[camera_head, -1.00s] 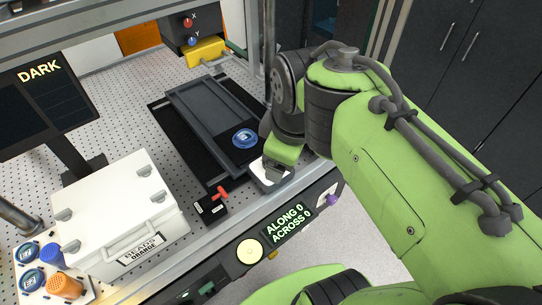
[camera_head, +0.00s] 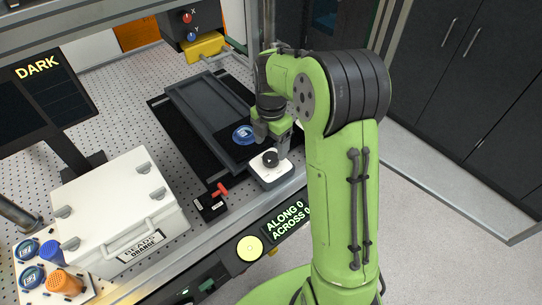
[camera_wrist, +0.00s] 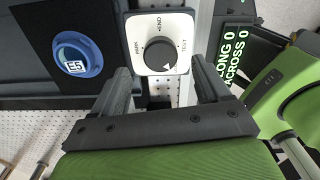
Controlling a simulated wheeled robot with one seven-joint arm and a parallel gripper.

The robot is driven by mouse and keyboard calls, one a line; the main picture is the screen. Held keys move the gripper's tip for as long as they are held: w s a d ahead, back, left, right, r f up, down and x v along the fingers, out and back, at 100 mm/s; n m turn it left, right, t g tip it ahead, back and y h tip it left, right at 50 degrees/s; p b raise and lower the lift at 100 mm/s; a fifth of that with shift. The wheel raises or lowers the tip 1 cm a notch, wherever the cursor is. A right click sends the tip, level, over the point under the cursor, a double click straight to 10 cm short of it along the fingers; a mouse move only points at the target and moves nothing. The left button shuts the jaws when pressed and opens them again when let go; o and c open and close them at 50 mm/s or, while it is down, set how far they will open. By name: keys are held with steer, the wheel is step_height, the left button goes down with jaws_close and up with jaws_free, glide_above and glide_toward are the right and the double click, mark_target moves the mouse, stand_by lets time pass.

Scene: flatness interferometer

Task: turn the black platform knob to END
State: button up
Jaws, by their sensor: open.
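The black platform knob (camera_head: 270,158) sits on a white square plate (camera_head: 262,173) at the front edge of the bench. In the wrist view the knob (camera_wrist: 160,54) carries a white pointer mark on its lower part, aimed down and slightly right. PARK is printed at its left, END at its top and TEST at its right; a lower label is partly hidden. My gripper (camera_wrist: 163,82) is open, its fingers below the knob in that view and apart from it. In the head view my gripper (camera_head: 271,138) is just behind and above the knob.
A dark platform (camera_head: 205,105) holds a blue round piece marked E5 (camera_wrist: 78,54). A red-handled switch (camera_head: 220,190) is left of the knob. A white case (camera_head: 120,205) stands farther left. The display (camera_head: 285,220) reads ALONG 0, ACROSS 0.

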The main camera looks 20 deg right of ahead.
mark_target(271, 156)
step_height(271, 156, down, 5)
steer(key=shift+c, duration=0.4)
steer(key=c, duration=1)
